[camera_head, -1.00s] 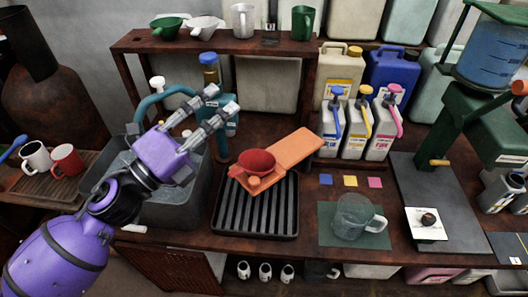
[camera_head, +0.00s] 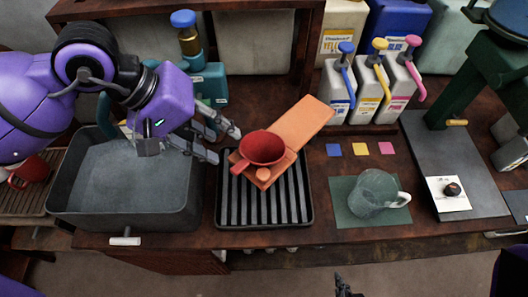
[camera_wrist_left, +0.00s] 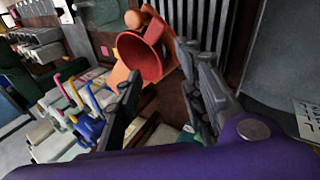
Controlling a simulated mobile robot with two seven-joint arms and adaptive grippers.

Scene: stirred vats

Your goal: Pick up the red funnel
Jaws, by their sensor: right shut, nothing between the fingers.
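The red funnel (camera_head: 262,147) sits mouth up on an orange board (camera_head: 305,120) with a round knob, over a black slatted rack (camera_head: 308,215). My left gripper (camera_head: 226,146) is open and empty, just left of the funnel, with its fingers pointing towards it. In the left wrist view the funnel (camera_wrist_left: 138,58) shows ahead, near the fingertips of the open left gripper (camera_wrist_left: 160,65); I see no clear contact. The funnel's underside is hidden. A dark fingertip of my right gripper (camera_head: 343,286) shows at the bottom edge, shut and empty, away from the funnel.
A grey sink basin (camera_head: 125,185) lies under my left arm. A glass jug (camera_head: 375,195) stands on a green mat to the right. Pump containers (camera_head: 370,90) stand behind. Free counter lies around the coloured squares.

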